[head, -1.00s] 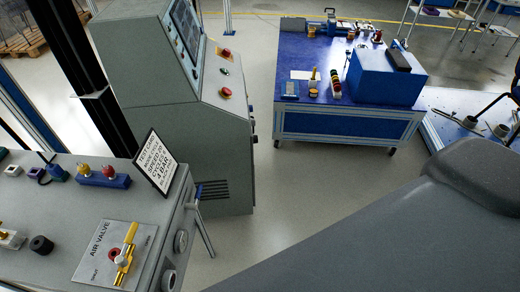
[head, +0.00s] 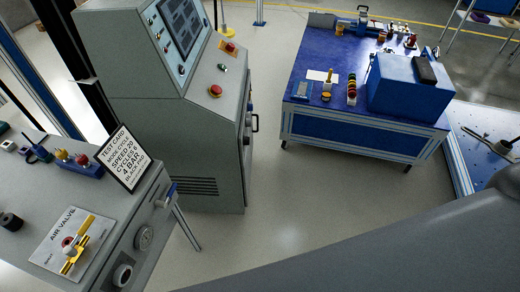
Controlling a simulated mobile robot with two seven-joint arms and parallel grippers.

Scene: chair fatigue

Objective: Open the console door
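The grey console (head: 170,140) stands left of centre in the head view, with a sloped screen panel (head: 180,32) and red buttons on top. Its front side faces right and is seen at a steep angle. A dark handle (head: 255,123) sticks out from that side. The door itself is mostly hidden by the angle, and it looks shut. Neither of my grippers is in view. A large dark grey rounded shape at the lower right, which appears to be part of my arm, covers that corner.
A grey bench with an air valve plate (head: 72,243) and a test card (head: 122,158) stands at the lower left. A blue wheeled table (head: 310,62) carries a blue box (head: 405,88) at the upper right. Bare floor (head: 270,210) lies between them.

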